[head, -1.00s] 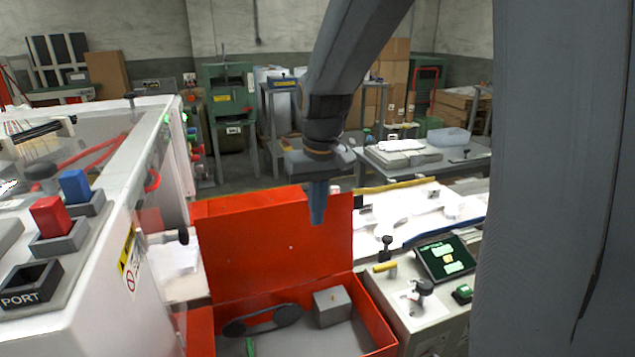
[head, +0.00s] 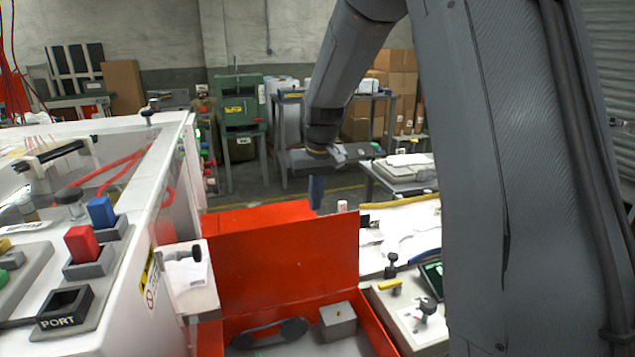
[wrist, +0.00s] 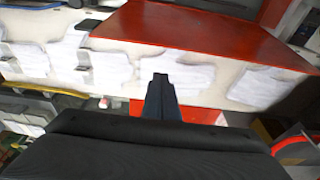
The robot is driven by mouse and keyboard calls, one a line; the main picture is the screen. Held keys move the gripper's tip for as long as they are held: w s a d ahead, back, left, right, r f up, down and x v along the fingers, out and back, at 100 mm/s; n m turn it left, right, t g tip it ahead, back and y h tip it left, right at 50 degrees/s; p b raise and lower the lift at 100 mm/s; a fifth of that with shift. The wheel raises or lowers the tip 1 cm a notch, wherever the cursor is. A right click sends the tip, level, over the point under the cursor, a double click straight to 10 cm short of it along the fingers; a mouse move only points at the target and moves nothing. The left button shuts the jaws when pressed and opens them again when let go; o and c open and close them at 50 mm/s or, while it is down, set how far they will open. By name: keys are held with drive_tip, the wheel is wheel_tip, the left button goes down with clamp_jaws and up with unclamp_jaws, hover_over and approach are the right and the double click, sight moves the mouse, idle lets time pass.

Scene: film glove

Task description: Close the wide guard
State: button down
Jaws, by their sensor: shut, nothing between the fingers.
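A large red panel (head: 285,265) stands upright at the back of a red open-topped box; I take it to be the wide guard, standing open. It also shows in the wrist view as a red sheet (wrist: 200,30) along the top. My gripper (head: 317,208) is shut and empty, pointing down by the panel's top edge in the head view. I cannot tell whether it touches the panel. In the wrist view my dark closed fingertips (wrist: 161,78) lie over a pale surface with white gloves, below the red sheet.
The box holds a grey block (head: 338,321) and a dark belt-like part (head: 268,334). A white machine (head: 170,200) with a red and a blue block stands left. A control panel (head: 408,315) with knobs stands right. My arm hides much of the right side.

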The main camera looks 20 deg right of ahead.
drive_tip(key=s+p, duration=0.1)
drive_tip(key=s, duration=0.3)
drive_tip(key=shift+p, duration=0.35)
